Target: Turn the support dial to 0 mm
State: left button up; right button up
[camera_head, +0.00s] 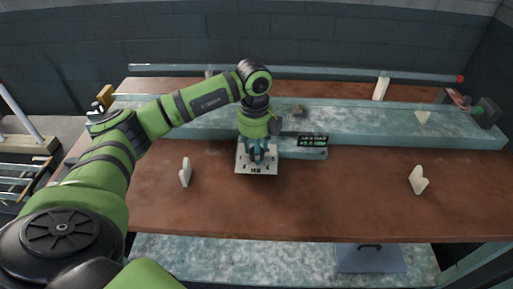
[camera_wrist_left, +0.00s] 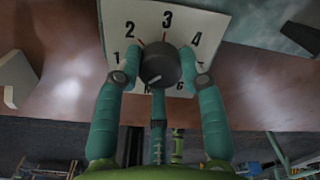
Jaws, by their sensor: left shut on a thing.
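The support dial is a dark round knob (camera_wrist_left: 160,66) on a white plate (camera_wrist_left: 208,22) with printed numbers; 1, 2, 3 and 4 read clearly in the left wrist view. A pale mark on the knob points to the lower left. A thin red line shows just below the 3. My left gripper (camera_wrist_left: 160,68) is shut on the knob, one teal finger on each side and a third finger below. The fingers hide part of the lower numbers. In the head view the gripper (camera_head: 259,150) covers the knob, above the plate (camera_head: 242,166). My right gripper is not in view.
A small dark display (camera_head: 313,141) with green text, too small to read, stands right of the plate. Cream V-shaped supports stand at left (camera_head: 185,172) and right (camera_head: 418,180). A long glass tube (camera_head: 310,74) lies along the back. The brown tabletop in front is clear.

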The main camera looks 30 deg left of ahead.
pick_arm(q)
jog(key=o, duration=1.2)
jog(key=shift+c, duration=0.2)
notch_tip(320, 180, up, 12)
jog(key=shift+s, duration=0.15)
jog(key=shift+f, duration=0.15)
